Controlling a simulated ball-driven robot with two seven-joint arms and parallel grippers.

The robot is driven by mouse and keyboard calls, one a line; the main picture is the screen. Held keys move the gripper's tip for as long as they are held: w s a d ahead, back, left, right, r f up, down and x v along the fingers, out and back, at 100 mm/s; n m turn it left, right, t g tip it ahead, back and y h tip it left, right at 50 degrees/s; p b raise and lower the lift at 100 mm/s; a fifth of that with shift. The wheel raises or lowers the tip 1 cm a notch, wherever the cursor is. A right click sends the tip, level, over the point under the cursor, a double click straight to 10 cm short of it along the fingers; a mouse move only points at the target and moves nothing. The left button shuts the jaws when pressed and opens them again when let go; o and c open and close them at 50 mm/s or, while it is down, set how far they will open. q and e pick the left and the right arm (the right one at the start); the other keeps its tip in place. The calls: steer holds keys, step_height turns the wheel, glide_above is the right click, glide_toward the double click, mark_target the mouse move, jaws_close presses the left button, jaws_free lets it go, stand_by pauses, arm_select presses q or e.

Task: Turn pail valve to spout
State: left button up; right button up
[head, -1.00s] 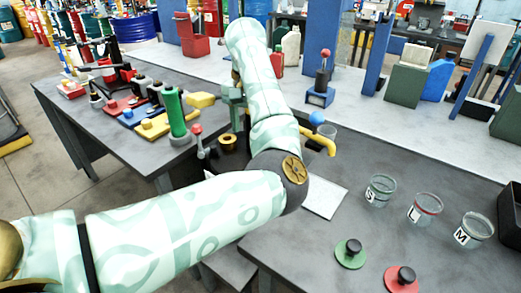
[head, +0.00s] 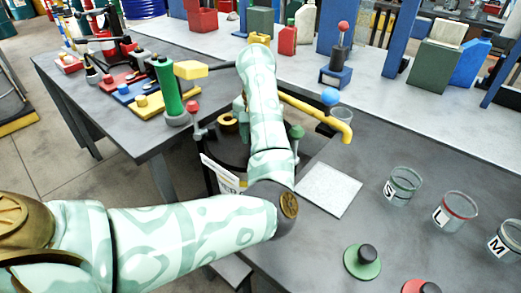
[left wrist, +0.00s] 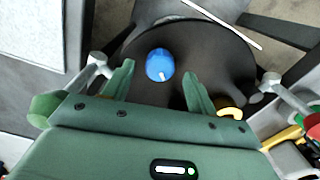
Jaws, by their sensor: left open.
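The black pail (head: 233,153), with a pale label on its side, stands under my left forearm. In the left wrist view its dark round top (left wrist: 210,50) carries a blue knob (left wrist: 158,65) with a small white mark. My open left gripper (left wrist: 157,75) has its fingertips around or just above this knob; contact cannot be told. My forearm hides the gripper and this knob in the head view. A yellow pipe spout (head: 313,111) reaches right and bends down above the bench; a blue ball (head: 330,97) shows beside it. My right gripper is out of view.
A red-knobbed post (head: 192,110) and a green-knobbed one (head: 296,132) flank the pail. A white pad (head: 329,190) lies near the spout. Clear jars (head: 403,187) and a green lid with a black knob (head: 363,260) stand on the right bench.

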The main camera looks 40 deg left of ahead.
arm_select(q)
step_height(320, 180, down, 2)
steer(key=shift+f+b, duration=0.2)
steer(key=shift+b, duration=0.15)
steer(key=c, duration=1)
